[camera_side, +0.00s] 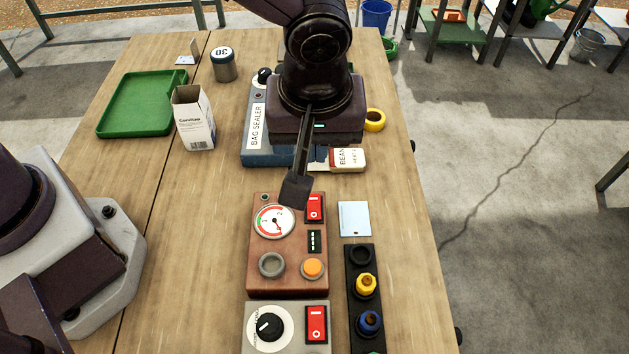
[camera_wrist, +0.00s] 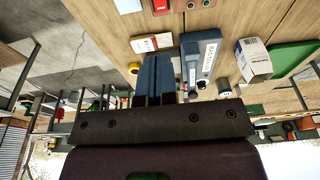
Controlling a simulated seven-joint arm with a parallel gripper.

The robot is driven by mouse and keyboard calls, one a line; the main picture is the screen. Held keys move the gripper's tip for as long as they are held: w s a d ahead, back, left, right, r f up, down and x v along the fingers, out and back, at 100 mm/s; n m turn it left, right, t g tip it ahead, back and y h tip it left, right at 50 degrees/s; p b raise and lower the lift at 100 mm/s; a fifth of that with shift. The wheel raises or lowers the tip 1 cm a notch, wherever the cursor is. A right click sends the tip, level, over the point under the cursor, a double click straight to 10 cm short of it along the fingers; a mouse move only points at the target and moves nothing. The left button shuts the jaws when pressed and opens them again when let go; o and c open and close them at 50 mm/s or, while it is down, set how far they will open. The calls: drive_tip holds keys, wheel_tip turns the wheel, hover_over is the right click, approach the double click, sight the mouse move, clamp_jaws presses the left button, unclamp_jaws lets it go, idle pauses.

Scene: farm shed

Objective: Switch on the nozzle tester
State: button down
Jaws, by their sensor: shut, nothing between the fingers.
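The likely nozzle tester is a red-brown box (camera_side: 258,247) with a round pressure gauge (camera_side: 274,221), a red rocker switch (camera_side: 314,208), a small counter, a grey round part and an orange button (camera_side: 312,267). I can read no name on it, and which way its rocker is set is unclear. My gripper (camera_side: 296,192) is shut and empty, pointing down over the box's far edge, between gauge and rocker. I cannot tell whether it touches the box. In the wrist view my shut fingers (camera_wrist: 154,78) show, and the box's edge with red parts is at the top.
A grey box (camera_side: 257,307) with a dial and another red rocker stands nearer. A black rack (camera_side: 354,300) holds nozzles at right, below a pale card (camera_side: 354,219). The bag sealer (camera_side: 257,125), a carton (camera_side: 196,120) and a green tray (camera_side: 142,104) stand farther back.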

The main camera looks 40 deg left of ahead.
sight(314, 198)
drive_tip(key=f, duration=0.4)
drive_tip(key=w+a+f, duration=0.1)
drive_tip(key=f, duration=0.4)
drive_tip(key=a+f, duration=0.1)
drive_tip(key=f, duration=0.3)
drive_tip(key=shift+w+f, duration=0.35)
drive_tip(key=shift+w, duration=0.05)
